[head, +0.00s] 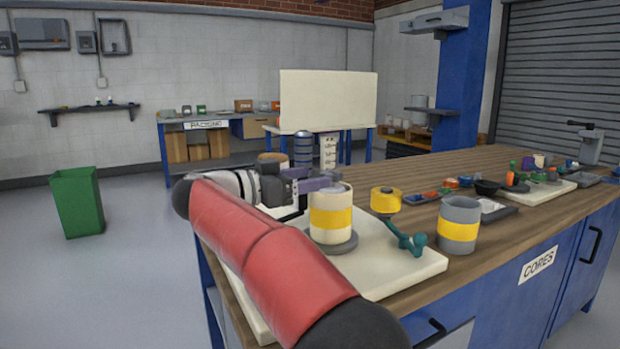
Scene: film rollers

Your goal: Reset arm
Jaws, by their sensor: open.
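My red arm reaches in from the bottom of the head view to the workbench. My gripper (318,182) is open, at the upper rim of a cream roller with a yellow band (331,214). The roller stands upright on a grey round base (341,246) on a cream board (405,266). I cannot tell whether the fingers touch the roller. My arm hides the left part of the board.
A grey cylinder with a yellow band (459,225), a teal tool (407,238) and a yellow spool (385,200) are close on the right. Small parts and trays crowd the bench (520,235) further right. A green bin (77,202) stands on open floor at left.

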